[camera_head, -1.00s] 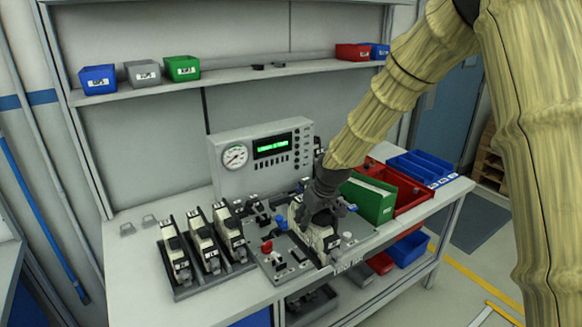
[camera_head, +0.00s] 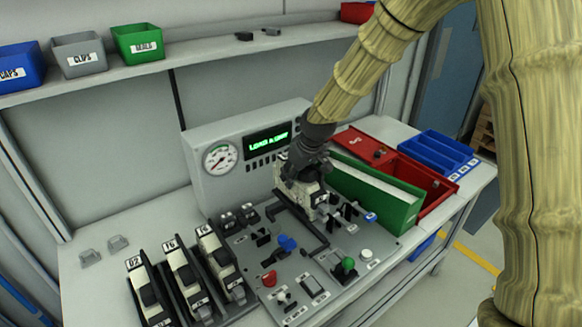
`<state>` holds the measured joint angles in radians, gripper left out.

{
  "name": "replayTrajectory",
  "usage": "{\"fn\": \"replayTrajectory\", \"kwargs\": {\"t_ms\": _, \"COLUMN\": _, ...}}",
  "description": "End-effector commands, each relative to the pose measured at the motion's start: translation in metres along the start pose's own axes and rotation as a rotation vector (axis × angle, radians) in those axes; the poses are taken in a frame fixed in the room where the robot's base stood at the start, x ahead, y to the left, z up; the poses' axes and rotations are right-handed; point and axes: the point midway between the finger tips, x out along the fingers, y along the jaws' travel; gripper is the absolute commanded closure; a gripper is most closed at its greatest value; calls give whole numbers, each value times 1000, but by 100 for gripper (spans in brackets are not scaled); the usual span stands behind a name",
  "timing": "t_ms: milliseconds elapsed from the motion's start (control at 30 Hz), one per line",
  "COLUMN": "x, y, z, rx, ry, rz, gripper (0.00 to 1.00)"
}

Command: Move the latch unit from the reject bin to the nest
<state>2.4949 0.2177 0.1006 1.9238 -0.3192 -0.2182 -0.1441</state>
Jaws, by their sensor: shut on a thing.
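My gripper (camera_head: 303,175) points down and is shut on a white and black latch unit (camera_head: 312,197), partly hidden by the fingers. The unit is over the back part of the grey fixture plate (camera_head: 350,243), in front of the display panel. Black rails that look like the nest (camera_head: 308,232) lie on the plate just below and in front of it. I cannot tell whether the unit touches the plate. The red bin (camera_head: 447,194), likely the reject bin, stands at the right behind the green bin; its inside is partly hidden.
A green bin (camera_head: 398,215) stands close right of the unit. The plate carries a blue knob (camera_head: 287,243), a red knob (camera_head: 269,279), a green knob (camera_head: 345,266) and clamps. Several similar units stand in a rack (camera_head: 183,280) at left. A gauge panel (camera_head: 225,178) rises behind.

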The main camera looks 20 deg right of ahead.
Motion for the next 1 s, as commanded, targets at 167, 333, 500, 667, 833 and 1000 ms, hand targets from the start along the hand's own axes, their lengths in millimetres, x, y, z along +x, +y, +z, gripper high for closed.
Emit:
{"fn": "replayTrajectory", "kwargs": {"t_ms": 167, "x": 1, "y": -3, "z": 4, "rx": -2, "ry": 3, "rz": 0, "gripper": 90}}
{"fn": "replayTrajectory", "kwargs": {"t_ms": 333, "x": 16, "y": -1, "z": 2, "rx": -2, "ry": -2, "rz": -2, "gripper": 90}}
{"fn": "replayTrajectory", "kwargs": {"t_ms": 500, "x": 32, "y": 0, "z": 5, "rx": -1, "ry": -8, "rz": -3, "gripper": 90}}
{"fn": "replayTrajectory", "kwargs": {"t_ms": 667, "x": 41, "y": 3, "z": 10, "rx": 1, "ry": -7, "rz": -2, "gripper": 90}}
{"fn": "replayTrajectory", "kwargs": {"t_ms": 833, "x": 52, "y": 3, "z": 14, "rx": 1, "ry": -7, "rz": -2, "gripper": 90}}
{"fn": "replayTrajectory", "kwargs": {"t_ms": 1000, "x": 62, "y": 3, "z": 18, "rx": 1, "ry": -7, "rz": -2, "gripper": 90}}
